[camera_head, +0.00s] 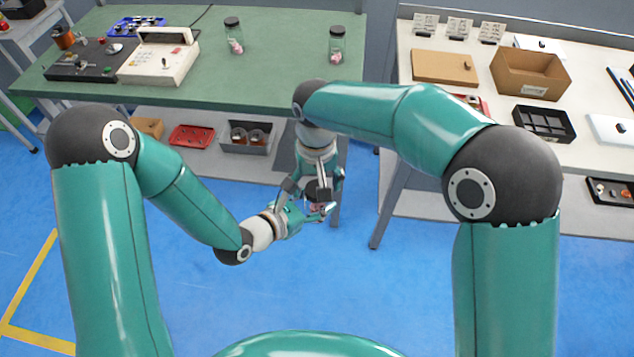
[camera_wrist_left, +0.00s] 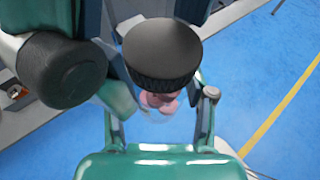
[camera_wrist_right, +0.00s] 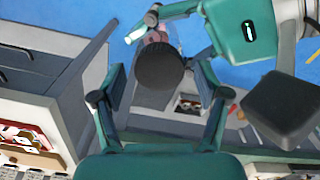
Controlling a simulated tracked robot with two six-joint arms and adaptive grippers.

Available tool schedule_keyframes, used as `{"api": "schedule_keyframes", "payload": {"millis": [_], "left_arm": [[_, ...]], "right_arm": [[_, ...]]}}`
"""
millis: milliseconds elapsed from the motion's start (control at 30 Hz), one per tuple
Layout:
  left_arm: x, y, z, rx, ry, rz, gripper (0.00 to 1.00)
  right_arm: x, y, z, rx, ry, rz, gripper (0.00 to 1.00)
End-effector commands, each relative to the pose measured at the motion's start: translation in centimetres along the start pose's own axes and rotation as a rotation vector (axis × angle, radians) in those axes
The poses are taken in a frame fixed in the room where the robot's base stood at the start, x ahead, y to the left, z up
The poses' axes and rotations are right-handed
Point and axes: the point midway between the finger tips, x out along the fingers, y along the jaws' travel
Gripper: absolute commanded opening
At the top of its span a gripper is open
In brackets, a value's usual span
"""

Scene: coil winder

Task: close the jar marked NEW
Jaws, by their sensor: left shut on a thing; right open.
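My left gripper (camera_head: 322,209) is shut on a clear jar with pink contents, which also shows in the left wrist view (camera_wrist_left: 160,105). A round black lid (camera_wrist_left: 162,52) is on top of this jar; I cannot tell whether it is screwed down. In the right wrist view the lid (camera_wrist_right: 158,73) lies between the spread fingers of my open right gripper (camera_wrist_right: 160,97), with gaps on both sides. In the head view both grippers meet in front of the green bench. No marking NEW is readable on the held jar.
Two more jars with black lids and pink contents, one left (camera_head: 235,42) and one right (camera_head: 337,48), stand on the green bench (camera_head: 285,70). A control box (camera_head: 160,62) stands at its left. A white table (camera_head: 440,110) with boxes is on the right.

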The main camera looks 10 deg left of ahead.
Motion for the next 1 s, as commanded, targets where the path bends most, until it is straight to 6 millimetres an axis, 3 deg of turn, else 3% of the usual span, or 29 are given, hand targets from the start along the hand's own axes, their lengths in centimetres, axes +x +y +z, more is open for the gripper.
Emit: {"api": "schedule_keyframes", "payload": {"millis": [167, 433, 767, 867, 1000], "left_arm": [[0.0, 0.1, 0.1, 0.000, -0.001, 0.001, 0.00], [0.0, 0.1, 0.1, 0.000, -0.001, 0.002, 0.00], [0.0, 0.1, 0.1, 0.000, -0.001, 0.002, 0.00], [0.0, 0.1, 0.1, 0.000, -0.001, 0.002, 0.00], [0.0, 0.1, 0.1, 0.000, -0.001, 0.002, 0.00]], "right_arm": [[-0.8, 0.0, 0.0, -0.001, 0.000, 0.000, 0.74], [-4.0, 0.0, 0.0, -0.001, 0.001, 0.000, 0.74], [-4.5, 0.0, 0.0, -0.001, -0.001, 0.000, 0.74], [-4.6, 0.0, 0.0, -0.010, -0.001, 0.000, 0.61], [-5.4, 0.0, 0.0, -0.099, 0.000, 0.000, 0.61]]}}
